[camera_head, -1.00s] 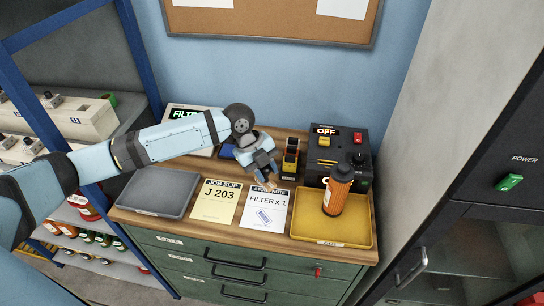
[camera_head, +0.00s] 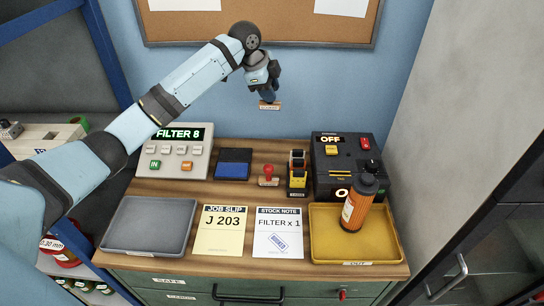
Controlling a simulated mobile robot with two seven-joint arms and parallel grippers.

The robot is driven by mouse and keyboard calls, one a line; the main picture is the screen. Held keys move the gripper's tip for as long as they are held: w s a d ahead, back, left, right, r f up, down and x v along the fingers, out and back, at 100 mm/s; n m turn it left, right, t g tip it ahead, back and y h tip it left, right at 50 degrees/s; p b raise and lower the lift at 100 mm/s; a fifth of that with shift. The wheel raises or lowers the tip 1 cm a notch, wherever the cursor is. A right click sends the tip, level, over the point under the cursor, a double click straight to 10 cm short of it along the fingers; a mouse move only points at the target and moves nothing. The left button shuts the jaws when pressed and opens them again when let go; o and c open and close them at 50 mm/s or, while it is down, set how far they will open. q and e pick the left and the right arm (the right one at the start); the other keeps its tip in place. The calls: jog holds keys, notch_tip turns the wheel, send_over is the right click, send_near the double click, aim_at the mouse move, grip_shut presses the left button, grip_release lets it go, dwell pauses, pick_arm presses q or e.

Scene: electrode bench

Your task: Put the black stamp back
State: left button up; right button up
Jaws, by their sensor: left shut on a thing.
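My left gripper (camera_head: 267,92) is raised high in front of the blue wall, above the back of the bench. It is shut on the black stamp, whose pale brown labelled base (camera_head: 270,106) shows below the fingers; its handle is mostly hidden by the gripper. A red-handled stamp (camera_head: 268,174) stands upright on the bench below, beside a dark blue ink pad (camera_head: 233,163). The stock note (camera_head: 279,235) bears a blue stamped mark. My right gripper is not in view.
A grey tray (camera_head: 113,226) and the job slip (camera_head: 223,230) lie at front left. A yellow tray (camera_head: 385,251) holds an orange bottle (camera_head: 357,207). A counter panel (camera_head: 151,165), yellow-black holder (camera_head: 297,183) and black switch box (camera_head: 325,177) line the back.

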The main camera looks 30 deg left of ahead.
pick_arm(q)
jog(key=shift+w+a, duration=0.1)
jog(key=shift+w, duration=0.15)
jog(key=shift+f, duration=0.25)
notch_tip(320, 180, down, 19)
jog(key=shift+f+p, duration=0.1)
jog(key=shift+p, duration=0.6)
jog(key=o, duration=0.8)
jog(key=shift+f, duration=0.1)
jog(key=v, duration=1.2)
jog(key=shift+r+b, duration=0.2)
jog(key=shift+b, duration=0.1)
jog(key=shift+f, duration=0.1)
